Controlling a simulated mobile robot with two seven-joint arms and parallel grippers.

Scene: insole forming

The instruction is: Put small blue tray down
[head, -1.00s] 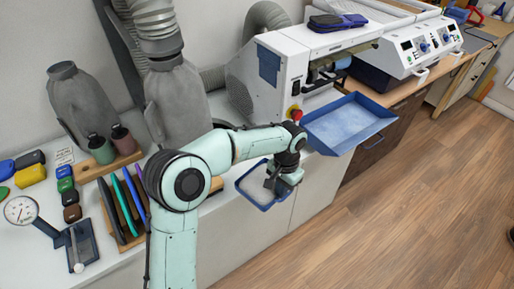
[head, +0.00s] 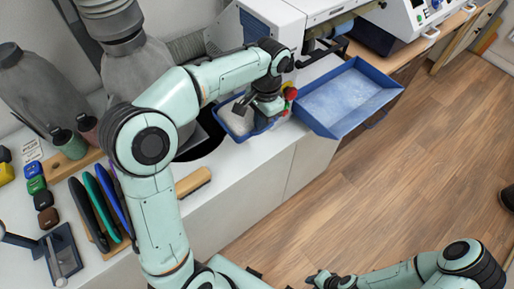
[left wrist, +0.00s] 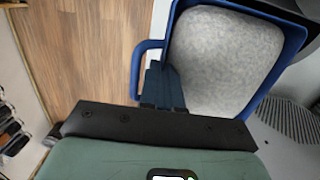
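The small blue tray (head: 228,132) is by the counter's front edge, close to the white machine, with pale grey material in it. The left wrist view shows the tray (left wrist: 284,75) large, with a side handle. My left gripper (head: 267,104) is at the tray's near side. Its dark fingers (left wrist: 163,87) are shut on the tray wall beside the handle. The gripper and arm hide part of the tray, and I cannot tell whether its base touches the counter. My right gripper (head: 322,279) is low in the head view, too small to read.
A larger blue tray (head: 347,98) juts out from the white machine (head: 262,22), right of my left gripper. Coloured pads (head: 100,205) stand in a rack at left.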

